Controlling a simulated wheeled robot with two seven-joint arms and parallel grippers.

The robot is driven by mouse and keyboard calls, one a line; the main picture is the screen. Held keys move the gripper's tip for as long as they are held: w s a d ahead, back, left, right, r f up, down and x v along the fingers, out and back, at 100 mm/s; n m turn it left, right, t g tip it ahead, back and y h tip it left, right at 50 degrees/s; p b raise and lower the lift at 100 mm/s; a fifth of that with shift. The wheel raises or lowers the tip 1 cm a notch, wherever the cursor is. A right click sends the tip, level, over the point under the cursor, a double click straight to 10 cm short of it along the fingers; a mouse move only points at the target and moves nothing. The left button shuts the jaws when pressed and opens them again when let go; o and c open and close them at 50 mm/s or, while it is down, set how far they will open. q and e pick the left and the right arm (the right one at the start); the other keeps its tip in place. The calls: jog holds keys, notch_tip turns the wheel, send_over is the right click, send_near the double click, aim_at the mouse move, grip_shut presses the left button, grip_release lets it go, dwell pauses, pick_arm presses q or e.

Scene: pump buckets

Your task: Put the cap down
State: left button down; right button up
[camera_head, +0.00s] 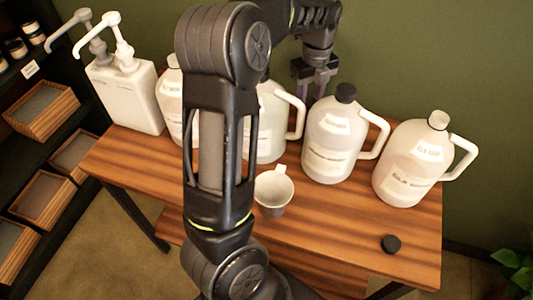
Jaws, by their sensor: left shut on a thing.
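My left gripper (314,85) is high behind the table, above and between the jug with the handle (272,122) and the black-capped jug (335,138). It points down and is shut on a cap, which is too small and dark to make out between the fingers. Another black cap (391,244) lies on the table near the front right. The neck of the handled jug is hidden behind my arm. My right gripper is not in view.
The wooden table (340,235) has free room at front right. A white cup (273,192) stands near the middle. A white pump bottle (128,92) stands at left, and another jug (172,100) is partly hidden by my arm. Shelves with wooden trays (42,108) stand left.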

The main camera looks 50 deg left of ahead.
pick_arm(q)
jog(key=shift+w+f, duration=0.1)
jog(key=shift+f, duration=0.15)
send_over(304, 134)
jog(key=shift+w+f+p, duration=0.15)
jog(key=shift+f+p, duration=0.25)
jog(key=shift+f, duration=2.75)
jog(key=shift+f, duration=0.1)
notch_tip(304, 134, down, 3)
jog(key=shift+f, duration=0.25)
jog(key=shift+f, duration=0.45)
jog(key=c, duration=0.9)
grip_release()
